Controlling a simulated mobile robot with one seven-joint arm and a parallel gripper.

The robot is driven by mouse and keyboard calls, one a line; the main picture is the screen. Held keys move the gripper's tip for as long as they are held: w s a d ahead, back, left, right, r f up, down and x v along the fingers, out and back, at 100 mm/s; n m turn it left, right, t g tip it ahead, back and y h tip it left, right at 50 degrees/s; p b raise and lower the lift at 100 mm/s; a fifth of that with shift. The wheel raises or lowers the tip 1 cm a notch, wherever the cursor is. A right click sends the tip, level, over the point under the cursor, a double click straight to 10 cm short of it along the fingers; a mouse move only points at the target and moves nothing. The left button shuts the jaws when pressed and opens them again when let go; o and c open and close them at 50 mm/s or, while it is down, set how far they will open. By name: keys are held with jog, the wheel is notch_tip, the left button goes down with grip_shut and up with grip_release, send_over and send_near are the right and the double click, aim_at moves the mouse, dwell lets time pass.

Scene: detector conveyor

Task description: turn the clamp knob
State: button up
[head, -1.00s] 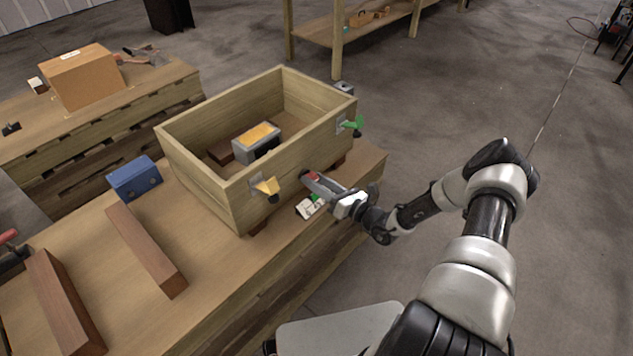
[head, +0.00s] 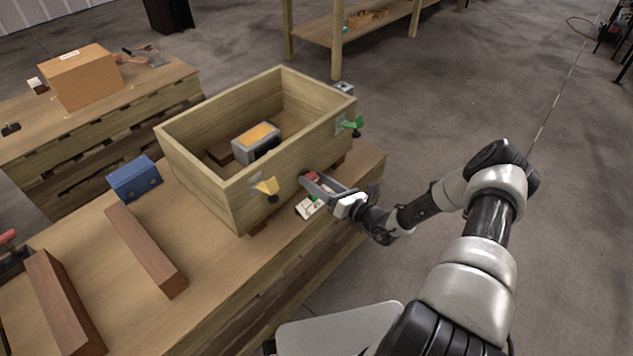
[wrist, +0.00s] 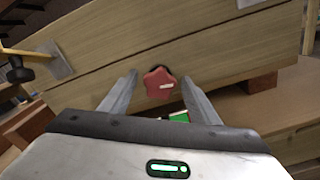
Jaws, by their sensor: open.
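The clamp knob is a red, lobed knob (wrist: 159,81) with a white mark, on the front wall of a wooden box (wrist: 225,55). In the wrist view it sits between and slightly beyond the two fingertips of my gripper (wrist: 160,82). The fingers are open, one on each side, with a gap to the knob visible on both sides. In the head view my gripper (head: 315,182) is at the box's front wall, and the red knob (head: 312,177) shows partly between the fingers. A white card with green (head: 308,207) lies on the bench below.
A yellow clamp (head: 266,187) and a green clamp (head: 352,124) stick out from the box front on either side of my gripper. The box holds a grey block with a yellow top (head: 256,140). A blue block (head: 134,178) and wooden bars (head: 146,250) lie to the left.

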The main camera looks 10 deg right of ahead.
jog(key=p+v, duration=0.2)
jog(key=v, duration=1.5)
jog(key=shift+s, duration=0.15)
